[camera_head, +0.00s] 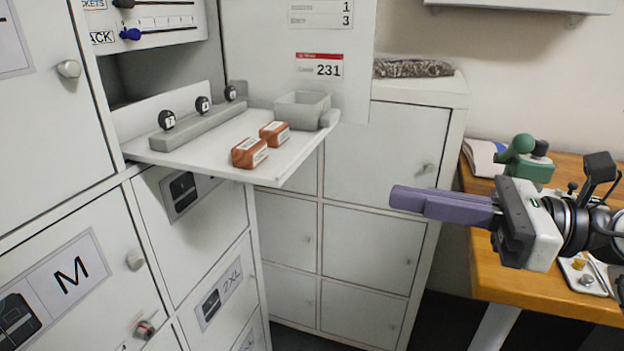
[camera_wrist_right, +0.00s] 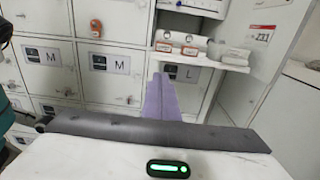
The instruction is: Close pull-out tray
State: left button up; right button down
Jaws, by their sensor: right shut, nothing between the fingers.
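The white pull-out tray (camera_head: 206,161) sticks out from the open compartment of the cabinet in the head view. It carries two orange-brown boxes (camera_head: 249,153), a grey strip with black numbered knobs (camera_head: 198,129) and a grey bin (camera_head: 301,110). The tray (camera_wrist_right: 236,68) also shows at the upper right in the right wrist view. My right gripper (camera_head: 394,198) has purple fingers pressed together, empty, to the right of the tray and clearly apart from it. In the right wrist view its fingers (camera_wrist_right: 160,79) point toward the lockers below the tray. My left gripper is not in view.
White locker doors (camera_head: 372,260) with round knobs stand below and behind the tray. A wooden table (camera_head: 530,290) with a green device (camera_head: 527,165) and small items stands at the right, under my right arm. Open air lies between the tray and my right gripper.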

aim_at(288, 177)
jog(key=p+x, duration=0.3)
jog(key=x, duration=1)
jog(key=shift+w+a+p, duration=0.15)
jog(key=shift+a+p, duration=0.15)
jog(key=shift+a, duration=0.05)
jog(key=shift+f, duration=0.1)
